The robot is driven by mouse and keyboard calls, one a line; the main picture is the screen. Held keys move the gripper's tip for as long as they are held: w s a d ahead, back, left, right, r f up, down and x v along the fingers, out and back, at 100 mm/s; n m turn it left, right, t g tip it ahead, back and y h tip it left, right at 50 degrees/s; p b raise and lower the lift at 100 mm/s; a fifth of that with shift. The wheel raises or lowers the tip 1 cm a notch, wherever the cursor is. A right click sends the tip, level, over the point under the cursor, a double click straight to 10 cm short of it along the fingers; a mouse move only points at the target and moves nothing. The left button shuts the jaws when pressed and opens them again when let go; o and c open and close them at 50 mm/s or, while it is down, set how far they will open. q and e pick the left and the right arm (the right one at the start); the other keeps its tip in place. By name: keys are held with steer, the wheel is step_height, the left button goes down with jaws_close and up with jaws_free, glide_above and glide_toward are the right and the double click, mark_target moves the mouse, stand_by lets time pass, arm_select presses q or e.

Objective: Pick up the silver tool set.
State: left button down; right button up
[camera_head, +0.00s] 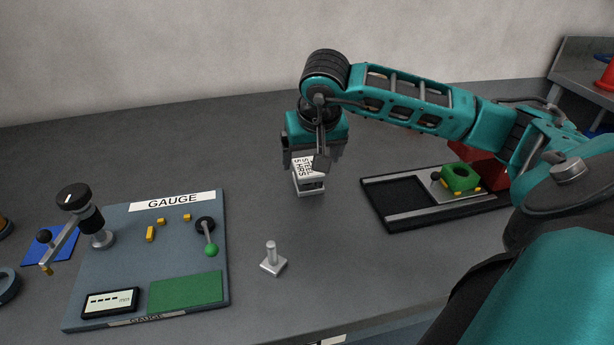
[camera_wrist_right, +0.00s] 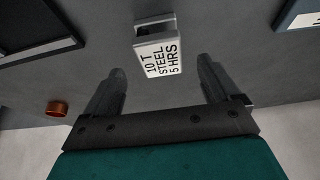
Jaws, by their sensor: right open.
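A small silver metal piece with a white label reading "10 T STEEL 5 HRS" (camera_head: 310,185) stands on the grey table, below my right gripper (camera_head: 313,158). In the right wrist view the labelled piece (camera_wrist_right: 158,52) lies just beyond and between the fingertips of my right gripper (camera_wrist_right: 158,75). The fingers are wide apart, with gaps to the piece on both sides. In the head view the gripper hides part of its top. A second silver item, a short post on a square base (camera_head: 272,261), stands nearer the front. My left gripper is not in view.
A gauge board (camera_head: 130,256) with a crank, lever and display lies at left. A black tray (camera_head: 385,217) with a green block (camera_head: 461,178) is at right, partly behind my arm. The table behind the gauge board is clear.

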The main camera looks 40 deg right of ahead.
mark_target(308, 168)
steer(key=shift+x, duration=3.2)
steer(key=shift+c, duration=0.3)
steer(key=shift+r, duration=0.1)
steer(key=c, duration=1.4)
